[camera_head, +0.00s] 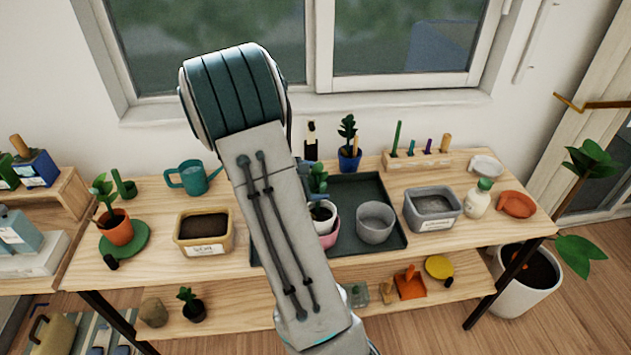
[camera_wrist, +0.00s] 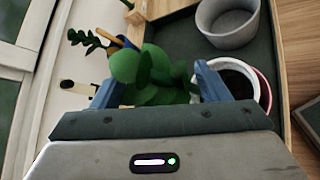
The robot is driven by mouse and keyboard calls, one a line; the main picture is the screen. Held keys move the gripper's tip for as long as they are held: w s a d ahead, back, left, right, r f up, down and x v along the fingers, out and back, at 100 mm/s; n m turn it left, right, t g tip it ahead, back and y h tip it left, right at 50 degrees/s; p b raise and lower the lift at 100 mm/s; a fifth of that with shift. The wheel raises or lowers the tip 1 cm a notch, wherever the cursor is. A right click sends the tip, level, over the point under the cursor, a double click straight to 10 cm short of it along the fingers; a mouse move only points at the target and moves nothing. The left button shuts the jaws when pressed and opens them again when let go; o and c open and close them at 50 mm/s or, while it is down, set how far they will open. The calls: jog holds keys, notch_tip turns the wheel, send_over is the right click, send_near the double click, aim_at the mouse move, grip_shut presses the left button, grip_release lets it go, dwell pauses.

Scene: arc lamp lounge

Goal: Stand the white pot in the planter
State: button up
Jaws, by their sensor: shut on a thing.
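The white pot (camera_head: 322,214) with dark soil shows just right of my forearm, at the mouth of the pink planter (camera_head: 328,240). In the wrist view the white pot (camera_wrist: 238,80) lies inside the reddish rim of the planter (camera_wrist: 268,88). Whether it rests on the planter's bottom is hidden. A green leafy plant (camera_head: 317,178) shows above the pot. The plant (camera_wrist: 150,75) fills the space between the blue fingers of my gripper (camera_wrist: 157,85) and hides the contact. One finger overlaps the pot's rim. My gripper is shut on the pot, as far as I can tell.
The planter stands on a dark tray (camera_head: 352,190). A grey pot (camera_head: 375,222) is close on its right, and a blue pot with a plant (camera_head: 349,159) is behind. A grey soil tub (camera_head: 432,210) and a tan soil tub (camera_head: 203,232) flank the tray.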

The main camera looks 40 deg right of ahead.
jog(key=shift+f, duration=0.2)
jog(key=o, duration=1.7)
